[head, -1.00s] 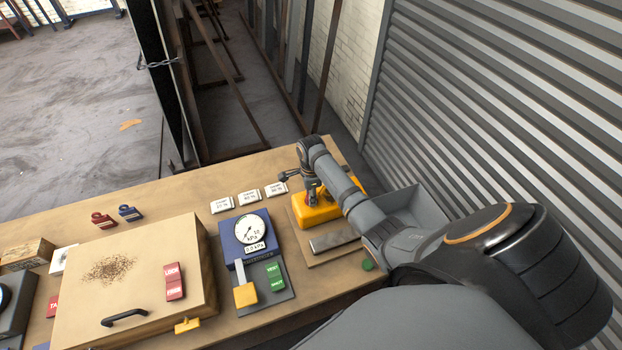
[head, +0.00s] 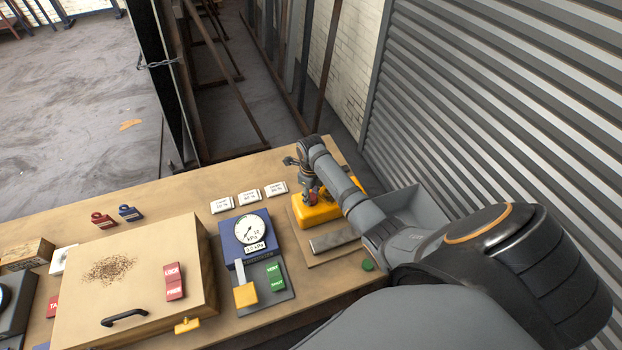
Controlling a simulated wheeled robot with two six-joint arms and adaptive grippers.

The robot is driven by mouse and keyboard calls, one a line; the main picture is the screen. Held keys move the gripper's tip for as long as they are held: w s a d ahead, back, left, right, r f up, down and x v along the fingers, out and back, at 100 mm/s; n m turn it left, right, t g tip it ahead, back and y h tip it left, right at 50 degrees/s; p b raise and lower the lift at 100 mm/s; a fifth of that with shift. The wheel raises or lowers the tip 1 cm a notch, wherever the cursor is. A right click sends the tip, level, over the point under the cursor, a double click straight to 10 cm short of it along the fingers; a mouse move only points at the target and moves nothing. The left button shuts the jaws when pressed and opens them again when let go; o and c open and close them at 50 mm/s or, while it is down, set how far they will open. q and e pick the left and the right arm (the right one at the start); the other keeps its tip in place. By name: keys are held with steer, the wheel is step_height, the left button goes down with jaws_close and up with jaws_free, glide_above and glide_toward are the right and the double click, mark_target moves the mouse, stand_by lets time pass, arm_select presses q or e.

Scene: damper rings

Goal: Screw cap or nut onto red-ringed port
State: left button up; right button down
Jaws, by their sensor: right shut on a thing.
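A yellow block (head: 319,212) sits on a tan board at the right end of the bench. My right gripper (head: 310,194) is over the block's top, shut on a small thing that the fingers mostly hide. A bit of red shows at the fingertips; I cannot tell whether it is the port's ring or the held part. I cannot tell whether the held thing touches the port. A small green round cap (head: 367,264) lies on the bench near the board's front right corner. My left gripper is not in view.
A grey metal bar (head: 333,240) lies on the board in front of the block. A grey bin (head: 423,205) is behind my right forearm. A blue gauge unit (head: 229,237) and a large wooden box (head: 140,250) stand to the left. Three white labelled tags (head: 248,197) lie behind the gauge.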

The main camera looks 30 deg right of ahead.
steer(key=m, duration=0.2)
steer(key=shift+m, duration=0.3)
steer(key=c, duration=0.8)
jaws_free()
steer(key=shift+c, duration=0.2)
